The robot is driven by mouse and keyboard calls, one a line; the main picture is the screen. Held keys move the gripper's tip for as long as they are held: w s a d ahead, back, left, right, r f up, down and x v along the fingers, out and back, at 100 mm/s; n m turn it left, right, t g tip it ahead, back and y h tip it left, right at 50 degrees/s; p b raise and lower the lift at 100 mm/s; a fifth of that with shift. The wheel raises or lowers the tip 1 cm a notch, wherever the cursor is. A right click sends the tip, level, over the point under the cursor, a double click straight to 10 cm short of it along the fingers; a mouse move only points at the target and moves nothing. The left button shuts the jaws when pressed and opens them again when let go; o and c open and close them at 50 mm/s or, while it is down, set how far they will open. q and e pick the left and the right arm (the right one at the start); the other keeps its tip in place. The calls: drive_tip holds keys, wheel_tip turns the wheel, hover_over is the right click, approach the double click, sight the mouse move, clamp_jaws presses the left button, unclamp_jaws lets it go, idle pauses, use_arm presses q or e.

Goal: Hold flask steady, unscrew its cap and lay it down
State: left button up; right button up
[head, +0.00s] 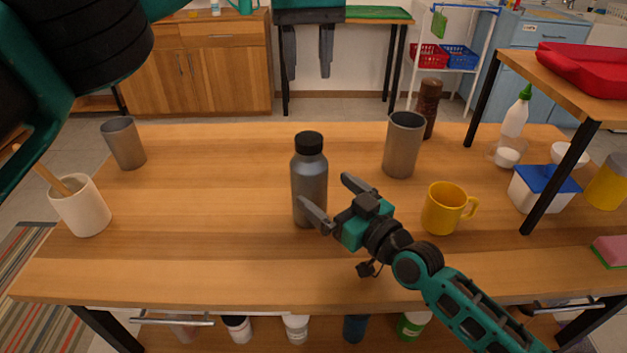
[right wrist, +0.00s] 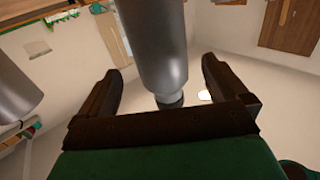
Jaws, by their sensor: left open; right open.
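The grey metal flask (head: 310,178) stands upright near the middle of the table, its black cap (head: 308,143) on top. My right gripper (head: 323,188) is open at the flask's body, one finger on the near side and one toward the far right. In the right wrist view the flask (right wrist: 155,45) shows between the two open fingers (right wrist: 160,78), with a gap on each side. Its dark cap (right wrist: 170,101) is partly hidden by the gripper. My left gripper (head: 307,74) is open and empty, fingers pointing down, higher up and beyond the flask in the picture.
A grey cup (head: 404,146) and a yellow mug (head: 442,209) stand to the flask's right. Another grey cup (head: 123,144) and a white crock (head: 81,208) are at the left. The wooden table (head: 215,185) is clear left of the flask. A raised shelf (head: 560,84) stands at the right.

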sight(310, 180)
drive_tip(key=x, duration=0.6)
drive_tip(key=c, duration=1.5)
drive_tip(key=shift+o, duration=0.2)
drive_tip(key=shift+f, duration=0.1)
